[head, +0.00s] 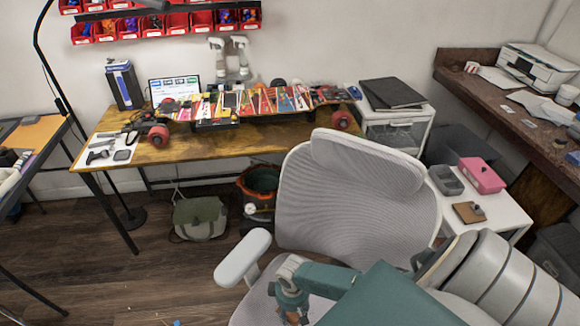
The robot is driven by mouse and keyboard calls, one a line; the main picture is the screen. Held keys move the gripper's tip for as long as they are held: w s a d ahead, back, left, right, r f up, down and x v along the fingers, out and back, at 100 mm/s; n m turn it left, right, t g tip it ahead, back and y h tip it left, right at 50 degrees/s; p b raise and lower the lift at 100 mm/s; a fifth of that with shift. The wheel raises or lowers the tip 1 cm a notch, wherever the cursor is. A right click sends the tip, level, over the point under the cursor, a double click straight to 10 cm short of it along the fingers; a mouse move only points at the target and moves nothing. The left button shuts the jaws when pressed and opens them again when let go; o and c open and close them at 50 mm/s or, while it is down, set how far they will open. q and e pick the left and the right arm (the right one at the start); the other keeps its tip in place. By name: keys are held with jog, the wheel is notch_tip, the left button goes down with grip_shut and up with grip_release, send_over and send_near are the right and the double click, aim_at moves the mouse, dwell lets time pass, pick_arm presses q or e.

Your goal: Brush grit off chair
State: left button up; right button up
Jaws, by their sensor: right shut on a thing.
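The grey mesh office chair (345,205) stands in the foreground with its tall backrest, a headrest (368,160) and a pale armrest (243,257). Part of its seat (258,303) shows at the bottom, and my right arm covers much of the rest. My right gripper (291,306) is over the seat, pointing down, at the bottom edge of the picture. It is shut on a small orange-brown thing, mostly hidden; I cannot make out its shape. I cannot make out any grit on the visible seat. My left gripper is not in view.
A wooden workbench (215,152) behind the chair carries a skateboard deck and tools. A white side table (490,215) with a pink box (483,175) and a grey bin (446,180) stands right of the chair. A green bag (199,217) lies on the floor.

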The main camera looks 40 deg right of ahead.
jog(key=r+p, duration=0.2)
jog(key=r, duration=0.1)
jog(key=shift+s, duration=0.2)
jog(key=shift+w+r+p, duration=0.15)
jog(key=shift+r+p, duration=0.55)
jog(key=shift+p, duration=0.1)
jog(key=shift+r+p, duration=0.45)
jog(key=shift+r, duration=0.05)
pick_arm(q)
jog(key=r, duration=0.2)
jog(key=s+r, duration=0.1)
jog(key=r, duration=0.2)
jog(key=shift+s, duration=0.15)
pick_arm(e)
jog(key=shift+f, duration=0.1)
